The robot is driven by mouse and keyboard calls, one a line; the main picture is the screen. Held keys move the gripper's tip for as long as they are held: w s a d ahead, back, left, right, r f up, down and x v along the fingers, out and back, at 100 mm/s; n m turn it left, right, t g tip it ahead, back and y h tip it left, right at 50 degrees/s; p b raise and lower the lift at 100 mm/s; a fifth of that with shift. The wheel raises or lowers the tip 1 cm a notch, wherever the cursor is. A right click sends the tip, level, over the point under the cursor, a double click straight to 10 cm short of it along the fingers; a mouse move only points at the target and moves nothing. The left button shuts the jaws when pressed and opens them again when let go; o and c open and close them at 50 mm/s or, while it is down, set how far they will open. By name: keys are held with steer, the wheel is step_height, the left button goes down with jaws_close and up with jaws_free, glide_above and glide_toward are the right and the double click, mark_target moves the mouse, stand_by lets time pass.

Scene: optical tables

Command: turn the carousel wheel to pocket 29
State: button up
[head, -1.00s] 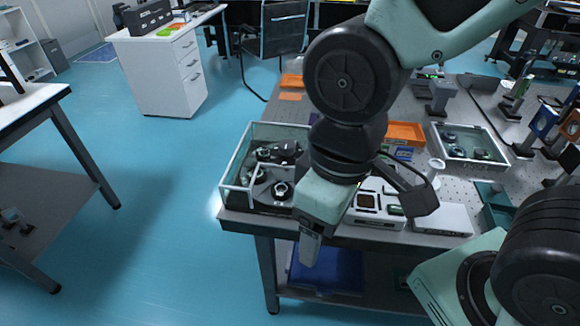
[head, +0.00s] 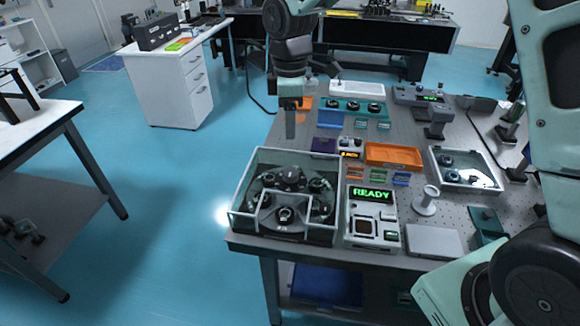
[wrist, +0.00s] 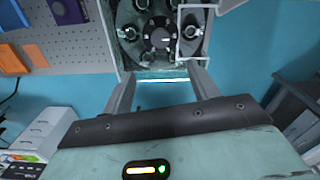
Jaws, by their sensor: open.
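The carousel wheel (head: 268,193) is a dark disc with round black parts around it, inside a clear-walled case (head: 233,205) at the table's near left corner. In the wrist view the wheel (wrist: 160,39) shows at the top with its central hub and several round pockets; its upper edge is cut off. Pocket numbers are too small to read. My gripper (head: 290,132) hangs, pointing down, over the far side of the case in the head view. In the wrist view my gripper (wrist: 161,82) has its fingers apart, with nothing between them; the wheel lies beyond the tips.
A control box (head: 361,228) with a green READY display (head: 371,194) stands right of the case. An orange tray (head: 393,154), a white pedestal (head: 426,203) and a glass-topped case (head: 463,170) stand farther right. Open floor lies left of the table.

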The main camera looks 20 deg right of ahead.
mark_target(290, 172)
step_height(290, 172, down, 15)
steer(key=p, duration=0.3)
steer(key=shift+f, duration=0.2)
jaws_close()
